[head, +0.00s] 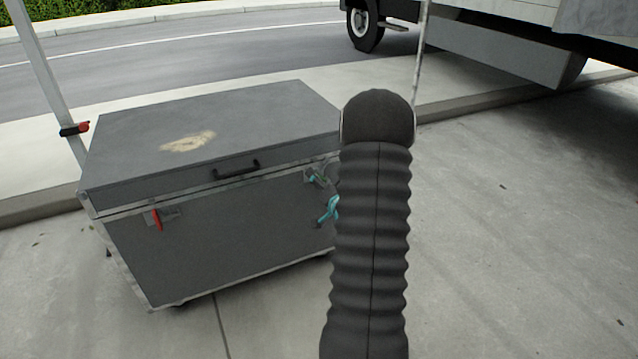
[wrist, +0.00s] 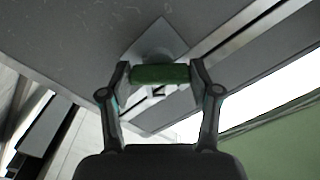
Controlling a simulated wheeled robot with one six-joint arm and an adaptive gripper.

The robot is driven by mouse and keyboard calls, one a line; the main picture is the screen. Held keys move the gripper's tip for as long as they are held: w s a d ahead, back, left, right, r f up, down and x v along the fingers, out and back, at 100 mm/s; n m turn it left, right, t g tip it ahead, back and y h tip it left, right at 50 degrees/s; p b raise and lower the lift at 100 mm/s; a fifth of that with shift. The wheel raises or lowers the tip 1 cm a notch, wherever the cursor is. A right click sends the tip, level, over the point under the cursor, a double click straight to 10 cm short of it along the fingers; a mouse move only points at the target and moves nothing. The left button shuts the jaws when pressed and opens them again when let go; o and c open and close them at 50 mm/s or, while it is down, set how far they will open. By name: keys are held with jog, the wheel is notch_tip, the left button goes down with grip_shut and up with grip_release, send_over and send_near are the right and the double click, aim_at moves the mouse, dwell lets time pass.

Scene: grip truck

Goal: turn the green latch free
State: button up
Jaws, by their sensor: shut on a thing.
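The green latch (wrist: 160,74) shows in the wrist view as a short green bar in front of a pale diamond-shaped plate (wrist: 158,38) on the grey case. My gripper (wrist: 160,70) is shut on it, one finger at each end of the bar. In the head view the grey case (head: 215,235) stands closed, with a red latch (head: 157,219) hanging at its front left. Teal-marked parts of my gripper show by the case's front right, partly behind my dark arm. The green latch's bar cannot be made out clearly there.
The case lid (head: 250,115) has a pale worn patch and a black handle (head: 236,168) at the front. A pale post (head: 45,75) rises at the left. A truck (head: 500,50) stands behind at the right. The pavement to the right is clear.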

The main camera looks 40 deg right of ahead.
jog(key=m, duration=0.4)
jog(key=shift+m, duration=2.8)
jog(key=o, duration=1.1)
jog(key=shift+o, duration=0.2)
jog(key=v, duration=1.2)
